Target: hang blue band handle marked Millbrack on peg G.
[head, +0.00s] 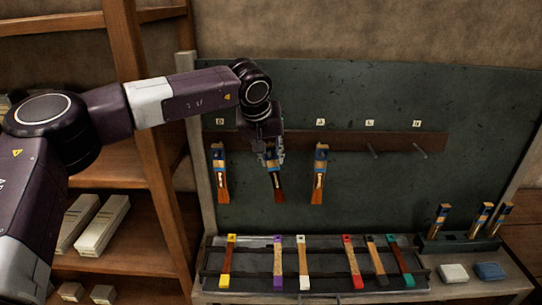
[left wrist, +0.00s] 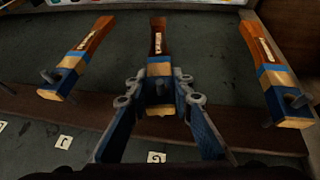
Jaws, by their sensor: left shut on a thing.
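My left gripper (head: 272,158) is shut on a blue band handle (head: 277,182) in front of the peg rail. The handle's small label is too small to read. The handle hangs tip down, upright against the board. My right gripper is not in view.
Similar handles hang on the pegs at D (head: 219,175) and J (head: 319,175). The pegs at L (head: 372,151) and N (head: 420,151) are bare. Below, a rack (head: 262,284) holds several coloured handles. More handles stand in a dark block (head: 459,244) at right.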

